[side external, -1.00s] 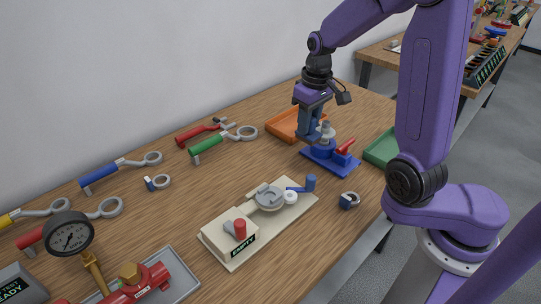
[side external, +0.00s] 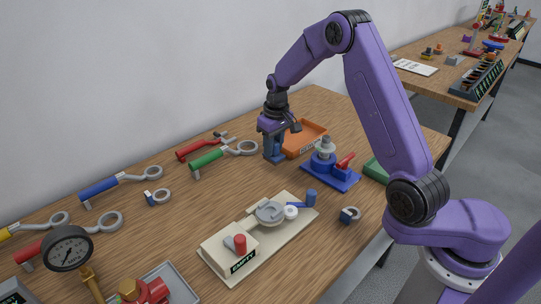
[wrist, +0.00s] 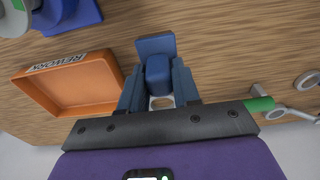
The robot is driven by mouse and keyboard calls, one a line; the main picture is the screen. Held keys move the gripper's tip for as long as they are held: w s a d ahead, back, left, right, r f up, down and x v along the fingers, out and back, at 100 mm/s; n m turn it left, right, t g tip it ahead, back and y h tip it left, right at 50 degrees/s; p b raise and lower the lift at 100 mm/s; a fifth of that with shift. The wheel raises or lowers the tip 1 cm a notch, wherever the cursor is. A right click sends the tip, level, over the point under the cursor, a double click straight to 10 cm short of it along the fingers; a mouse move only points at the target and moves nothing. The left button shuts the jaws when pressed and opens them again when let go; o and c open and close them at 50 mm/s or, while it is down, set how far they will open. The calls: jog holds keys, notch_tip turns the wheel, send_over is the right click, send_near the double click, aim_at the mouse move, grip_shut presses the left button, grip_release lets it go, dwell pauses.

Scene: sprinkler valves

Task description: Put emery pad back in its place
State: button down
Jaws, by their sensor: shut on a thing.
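My gripper (side external: 273,146) is between the orange tray and the green-handled tool, low over the table. In the wrist view my gripper (wrist: 157,88) is shut on a blue block with a wider flat blue end (wrist: 155,44), which I take for the emery pad. The fingers are a similar blue and hide its sides. A pale ring-like part shows just below the block between the fingers. Whether the pad touches the table I cannot tell.
The orange tray (side external: 318,131), marked REWORK, is empty. A blue fixture (side external: 330,176) with a red lever stands right of my gripper. The green-handled tool (side external: 207,158) lies left. A beige fixture (side external: 222,264) marked EMPTY stands in front. Bare wood lies between.

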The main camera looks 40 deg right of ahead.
jog(key=shift+w+f, duration=0.6)
jog(key=shift+f, duration=1.65)
jog(key=shift+f, duration=0.15)
jog(key=c, duration=0.8)
grip_release()
